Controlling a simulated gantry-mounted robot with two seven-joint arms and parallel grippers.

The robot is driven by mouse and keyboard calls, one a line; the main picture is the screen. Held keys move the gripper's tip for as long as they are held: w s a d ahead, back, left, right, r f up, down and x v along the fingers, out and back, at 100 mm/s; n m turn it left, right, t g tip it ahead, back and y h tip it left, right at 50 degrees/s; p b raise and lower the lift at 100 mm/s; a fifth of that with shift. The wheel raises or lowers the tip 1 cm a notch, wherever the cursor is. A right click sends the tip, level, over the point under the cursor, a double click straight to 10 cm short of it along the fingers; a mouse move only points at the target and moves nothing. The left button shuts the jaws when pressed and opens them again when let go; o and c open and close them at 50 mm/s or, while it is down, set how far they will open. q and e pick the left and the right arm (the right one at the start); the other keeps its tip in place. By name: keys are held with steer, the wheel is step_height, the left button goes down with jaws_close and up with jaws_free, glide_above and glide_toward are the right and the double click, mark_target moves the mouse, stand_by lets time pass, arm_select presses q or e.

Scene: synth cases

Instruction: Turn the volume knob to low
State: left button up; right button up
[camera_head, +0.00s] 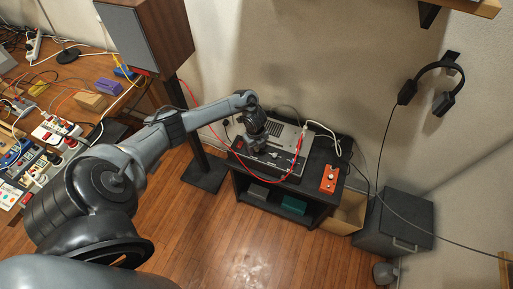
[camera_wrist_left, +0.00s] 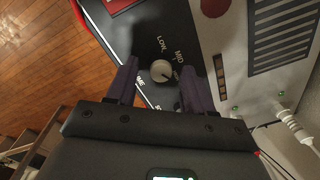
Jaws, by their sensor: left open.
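The volume knob (camera_wrist_left: 161,71) is a round, light-coloured dial on a black panel (camera_wrist_left: 142,35) with white lettering in the left wrist view. The words LOW and MID show beyond it, and another label beside it is partly hidden. I cannot tell surely where its pointer aims. My left gripper (camera_wrist_left: 159,66) is open, with one dark finger on each side of the knob and visible gaps between. In the head view my left gripper (camera_head: 256,145) is over the front left part of the grey-and-black unit (camera_head: 287,134), and hides the knob there. My right gripper is not in view.
A red cable (camera_head: 222,160) loops around the unit's front. White plugs (camera_wrist_left: 290,120) stick out near the wrist. A speaker (camera_head: 150,40) stands at left, beside a cluttered bench.

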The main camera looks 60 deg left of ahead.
arm_select(q)
steer(key=shift+c, duration=0.2)
jaws_close()
